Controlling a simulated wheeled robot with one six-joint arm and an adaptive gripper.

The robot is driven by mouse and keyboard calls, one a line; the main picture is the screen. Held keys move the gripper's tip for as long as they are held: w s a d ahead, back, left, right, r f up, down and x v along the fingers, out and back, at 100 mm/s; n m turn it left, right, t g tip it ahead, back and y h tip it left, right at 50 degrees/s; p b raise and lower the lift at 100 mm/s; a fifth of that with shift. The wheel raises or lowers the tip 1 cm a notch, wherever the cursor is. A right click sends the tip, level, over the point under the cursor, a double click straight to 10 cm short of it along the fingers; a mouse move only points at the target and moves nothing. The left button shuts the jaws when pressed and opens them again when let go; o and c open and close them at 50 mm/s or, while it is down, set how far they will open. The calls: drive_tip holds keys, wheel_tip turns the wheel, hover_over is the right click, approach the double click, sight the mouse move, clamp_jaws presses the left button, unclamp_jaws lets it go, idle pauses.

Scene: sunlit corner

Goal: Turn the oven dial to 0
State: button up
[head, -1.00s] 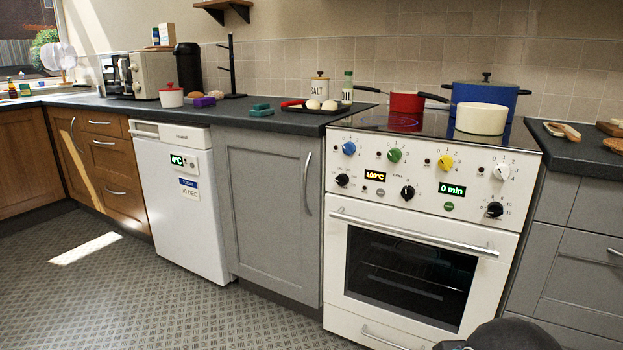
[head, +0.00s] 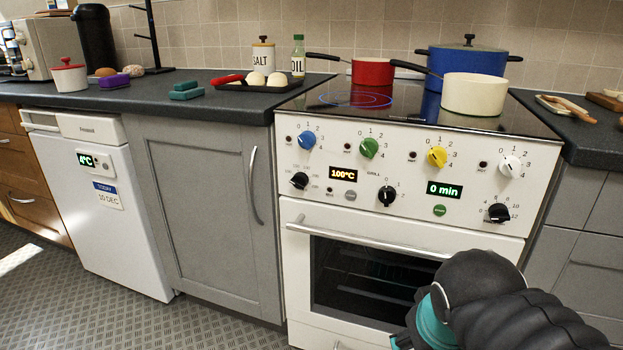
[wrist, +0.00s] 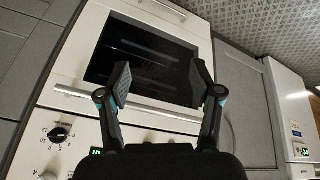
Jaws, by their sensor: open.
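The white oven (head: 400,237) stands at right in the head view, its door closed. Its panel has a black dial (head: 300,180) left of the orange 100°C display (head: 343,174), a middle black dial (head: 387,196) with small numbers, and a right black dial (head: 499,213) with larger numbers. Their exact pointer settings are too small to read surely. My gripper (wrist: 161,82) is open and empty in the wrist view, its fingers before the oven door and handle (wrist: 125,108). One black dial (wrist: 58,134) shows there, left of and apart from the fingers.
Blue (head: 307,140), green (head: 369,148), yellow (head: 437,157) and white (head: 510,166) knobs sit above the black dials. A red pan (head: 380,71), blue pot (head: 468,65) and cream pan (head: 474,94) stand on the hob. The door handle (head: 370,232) juts out. The floor at left is clear.

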drive_tip(key=w+n+h+b, duration=0.1)
drive_tip(key=w+n+h, duration=0.1)
drive_tip(key=w+n, duration=0.25)
drive_tip(key=n+t+h+b, duration=0.5)
drive_tip(key=n+t+b, duration=0.1)
drive_tip(key=n+t, duration=0.6)
approach(296, 184)
drive_tip(key=shift+n+g, duration=0.5)
drive_tip(key=shift+n, duration=0.05)
drive_tip(key=x, duration=1)
drive_tip(key=shift+a+r, duration=0.15)
drive_tip(key=shift+r, duration=0.2)
drive_tip(key=c, duration=1.1)
